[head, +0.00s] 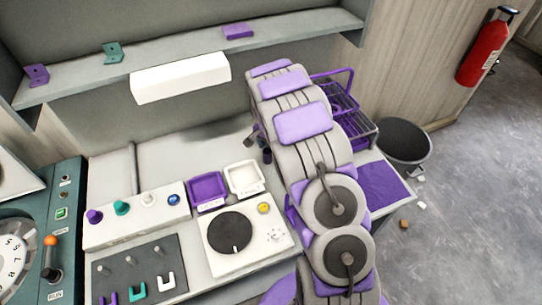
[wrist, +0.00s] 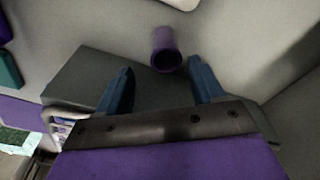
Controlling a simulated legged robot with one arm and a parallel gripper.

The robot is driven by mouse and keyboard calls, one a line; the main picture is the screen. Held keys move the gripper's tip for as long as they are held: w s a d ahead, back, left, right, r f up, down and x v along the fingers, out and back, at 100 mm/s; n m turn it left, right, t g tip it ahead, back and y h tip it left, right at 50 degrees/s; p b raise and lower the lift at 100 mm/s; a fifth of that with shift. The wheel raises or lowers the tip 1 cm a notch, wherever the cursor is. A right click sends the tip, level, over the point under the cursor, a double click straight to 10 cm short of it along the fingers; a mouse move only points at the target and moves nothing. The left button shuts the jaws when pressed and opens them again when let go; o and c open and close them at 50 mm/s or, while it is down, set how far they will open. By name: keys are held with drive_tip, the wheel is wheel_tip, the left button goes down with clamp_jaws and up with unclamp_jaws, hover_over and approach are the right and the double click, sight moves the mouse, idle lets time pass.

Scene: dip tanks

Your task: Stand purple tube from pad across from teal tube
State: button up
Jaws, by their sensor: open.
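A purple tube (wrist: 166,52) shows in the wrist view with its dark open end toward the camera. It lies beyond my gripper (wrist: 158,86), roughly between the lines of the two blue fingers and apart from both. My gripper is open and empty. In the head view its dark fingers (head: 261,146) show partly behind my arm, and I cannot make out the tube there. A teal-topped piece (head: 121,207) and a purple-topped piece (head: 94,215) stand on a white block; I cannot tell whether either is a tube. A flat purple pad (head: 385,187) lies at the right.
Purple (head: 207,190) and white (head: 244,178) trays stand behind a dial unit (head: 236,240). A purple wire rack (head: 345,105) is behind my arm. A shelf (head: 80,85) runs along the back. A black bin (head: 404,145) stands on the floor at right.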

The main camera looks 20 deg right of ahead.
sight(270, 152)
drive_tip(key=f, duration=0.1)
drive_tip(key=a+f, duration=0.1)
drive_tip(key=f, duration=0.1)
drive_tip(key=shift+w+a+f, duration=0.25)
drive_tip(key=shift+a, duration=0.35)
drive_tip(key=shift+d, duration=0.95)
drive_tip(key=c, duration=0.3)
drive_tip(key=shift+d, duration=0.15)
drive_tip(key=shift+c, duration=1.7)
drive_tip(key=shift+a, duration=0.95)
drive_tip(key=c, duration=0.5)
drive_tip(key=shift+d+r, duration=0.2)
drive_tip(key=shift+d, duration=0.35)
drive_tip(key=shift+d+r, duration=0.2)
drive_tip(key=shift+r, duration=0.05)
drive_tip(key=r, duration=0.3)
drive_tip(key=shift+a, duration=0.2)
drive_tip(key=s+a, duration=0.2)
drive_tip(key=s, duration=0.3)
drive_tip(key=s+a+p, duration=0.1)
drive_tip(key=s+a, duration=0.1)
drive_tip(key=s, duration=0.3)
drive_tip(key=s+a+r, duration=0.1)
drive_tip(key=s+a, duration=0.1)
drive_tip(key=s, duration=0.2)
drive_tip(key=shift+s+a+r+p, duration=0.1)
drive_tip(key=shift+s+p, duration=0.2)
drive_tip(key=shift+s, duration=0.1)
